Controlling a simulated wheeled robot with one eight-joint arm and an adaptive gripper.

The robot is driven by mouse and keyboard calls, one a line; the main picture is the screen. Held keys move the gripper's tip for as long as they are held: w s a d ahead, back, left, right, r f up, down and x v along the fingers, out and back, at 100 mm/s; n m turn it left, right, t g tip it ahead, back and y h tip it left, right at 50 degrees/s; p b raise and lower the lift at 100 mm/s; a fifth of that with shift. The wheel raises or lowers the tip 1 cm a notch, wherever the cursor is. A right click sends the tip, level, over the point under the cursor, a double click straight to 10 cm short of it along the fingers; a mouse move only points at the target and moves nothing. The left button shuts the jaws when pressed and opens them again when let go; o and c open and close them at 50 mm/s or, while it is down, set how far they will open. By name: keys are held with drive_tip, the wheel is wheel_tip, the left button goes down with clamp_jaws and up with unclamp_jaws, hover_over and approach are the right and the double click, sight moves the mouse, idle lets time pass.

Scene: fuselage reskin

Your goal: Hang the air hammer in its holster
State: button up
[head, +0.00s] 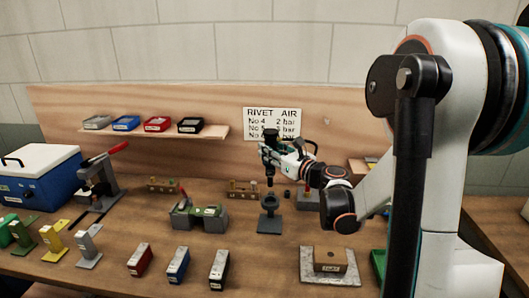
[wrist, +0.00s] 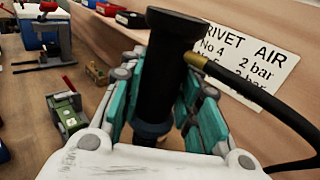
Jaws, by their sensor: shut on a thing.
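My gripper (head: 283,158) is shut on the black air hammer (head: 268,155) and holds it upright above the bench. In the wrist view the teal-padded fingers of my gripper (wrist: 165,115) close around its black body (wrist: 168,65), and a dark hose with a brass fitting leaves its side. In the head view a dark grey stand with a cup-like top (head: 270,202), which looks like the holster, stands on the bench below the hammer. The hammer's lower end is above this stand and looks apart from it. The stand is hidden in the wrist view.
A RIVET AIR sign (head: 272,123) is on the wooden back panel behind my gripper. A green-topped tool (head: 199,215) stands left of the stand, and a wooden block on a grey plate (head: 330,265) is front right. Small labelled boxes (head: 178,265) line the front. A shelf (head: 150,131) holds several trays.

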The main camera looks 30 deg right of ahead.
sight(272, 182)
idle(0.4)
wheel_tip(272, 182, down, 12)
drive_tip(key=b, duration=1)
drive_tip(key=shift+f+b, duration=0.75)
drive_tip(key=shift+f, duration=0.5)
drive_tip(key=o, duration=1.3)
drive_tip(key=shift+s, duration=0.1)
drive_tip(key=shift+c, duration=0.2)
